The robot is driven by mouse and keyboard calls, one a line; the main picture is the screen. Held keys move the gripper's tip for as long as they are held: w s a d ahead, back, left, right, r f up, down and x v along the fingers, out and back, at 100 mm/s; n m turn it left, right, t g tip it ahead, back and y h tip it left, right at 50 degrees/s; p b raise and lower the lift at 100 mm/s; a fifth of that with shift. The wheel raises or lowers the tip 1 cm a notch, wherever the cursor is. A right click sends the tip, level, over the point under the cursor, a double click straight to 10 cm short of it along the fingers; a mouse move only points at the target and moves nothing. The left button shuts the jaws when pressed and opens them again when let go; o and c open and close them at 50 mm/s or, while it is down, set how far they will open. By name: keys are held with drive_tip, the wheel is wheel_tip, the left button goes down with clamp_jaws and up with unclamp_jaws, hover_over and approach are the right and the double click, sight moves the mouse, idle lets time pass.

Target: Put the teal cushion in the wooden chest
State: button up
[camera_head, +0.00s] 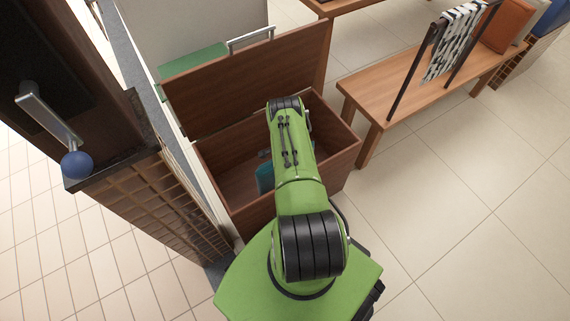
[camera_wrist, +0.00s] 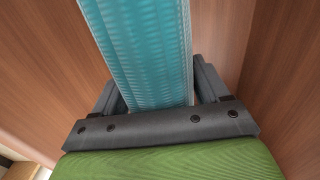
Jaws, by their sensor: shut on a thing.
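The wooden chest (camera_head: 343,157) stands open in the head view, with its lid (camera_head: 248,80) raised at the back. The teal cushion (camera_head: 265,178) shows in the head view as a small patch inside the chest opening, mostly hidden behind my green arm. In the wrist view the teal cushion (camera_wrist: 147,50) stretches away from my gripper (camera_wrist: 150,98). My gripper is shut on the cushion, with a dark finger at each side of it. Brown wood walls lie on both sides of the cushion in the wrist view. Whether the cushion touches the chest floor cannot be told.
A wooden bench (camera_head: 417,88) with a dark rack, a patterned cloth (camera_head: 455,42) and an orange-brown cushion (camera_head: 507,24) stands right of the chest. A brick counter (camera_head: 150,195) with a blue knob (camera_head: 77,165) is close on the left. The tiled floor at the right is clear.

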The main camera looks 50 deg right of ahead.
drive_tip(key=o, duration=1.7)
drive_tip(key=shift+o, duration=0.2)
